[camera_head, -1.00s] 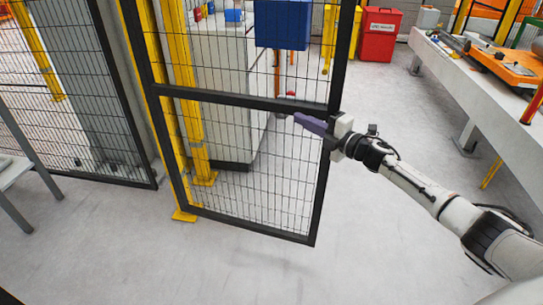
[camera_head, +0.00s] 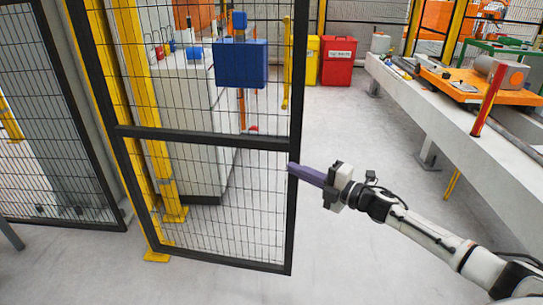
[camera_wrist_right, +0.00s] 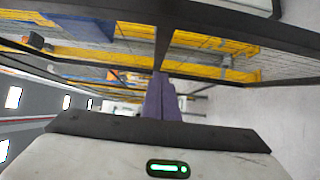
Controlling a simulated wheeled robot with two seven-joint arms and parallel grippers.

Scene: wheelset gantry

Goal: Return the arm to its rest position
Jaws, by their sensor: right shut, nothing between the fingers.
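My right arm comes in from the lower right in the head view. Its right gripper (camera_head: 293,168) has purple fingers, shut together with nothing between them. The fingertips are at the right frame post of the black mesh gate (camera_head: 210,143); I cannot tell whether they touch it. In the right wrist view the purple fingers (camera_wrist_right: 160,97) point at a dark frame bar (camera_wrist_right: 163,40). My left gripper is not in view.
A grey-white cabinet (camera_head: 190,110) and a blue box (camera_head: 240,64) show behind the gate. A long white bench (camera_head: 430,110) carries an orange fixture (camera_head: 470,85) at right. A red bin (camera_head: 337,62) stands at the back. Floor between gate and bench is clear.

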